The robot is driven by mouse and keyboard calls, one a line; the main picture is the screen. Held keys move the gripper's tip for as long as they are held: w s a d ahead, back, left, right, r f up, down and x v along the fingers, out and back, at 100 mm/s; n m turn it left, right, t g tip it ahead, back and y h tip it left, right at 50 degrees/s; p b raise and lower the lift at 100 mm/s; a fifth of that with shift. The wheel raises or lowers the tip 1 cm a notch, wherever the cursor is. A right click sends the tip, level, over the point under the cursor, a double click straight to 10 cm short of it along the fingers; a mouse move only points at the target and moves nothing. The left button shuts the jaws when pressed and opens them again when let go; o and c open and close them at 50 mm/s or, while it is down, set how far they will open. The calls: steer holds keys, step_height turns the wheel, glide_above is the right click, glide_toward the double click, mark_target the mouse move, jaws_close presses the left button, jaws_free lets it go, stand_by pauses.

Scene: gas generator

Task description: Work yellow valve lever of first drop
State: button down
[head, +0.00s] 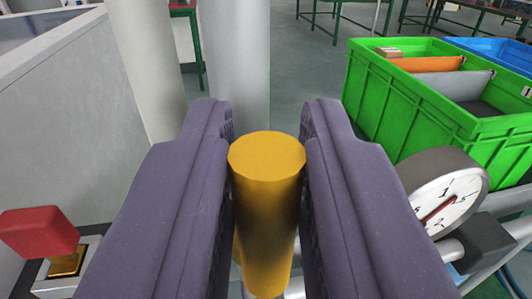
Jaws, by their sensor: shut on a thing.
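The yellow valve lever (266,210) stands in the middle of the head view as a thick, many-sided yellow bar, its flat end facing up toward the camera. My gripper (268,135) has one dark purple-grey finger on each side of it. The fingers are shut on the lever, and its top end shows between them. The lower end of the lever and the valve body under it are mostly hidden by the fingers and the lower picture edge.
A round pressure gauge (447,192) on grey pipes is close to the right finger. A red block-shaped handle (40,232) is at lower left. Pale vertical pipes (237,60) rise behind the fingers. A green crate (425,110) stands at right, a blue one (495,52) behind it.

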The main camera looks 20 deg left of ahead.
steer(key=w+d+f+m+g+y+p, duration=0.2)
steer(key=d+f+m+p, duration=0.6)
steer(key=m+p, duration=0.7)
steer(key=shift+w+d+f+m+g+p, duration=0.35)
steer(key=shift+w+f+g+p, duration=0.5)
steer(key=shift+p, duration=2.35)
steer(key=shift+w+a+r+t, duration=0.1)
steer(key=shift+w+a+t, duration=0.05)
steer(key=shift+t, duration=0.1)
steer(key=c, duration=1.1)
jaws_free()
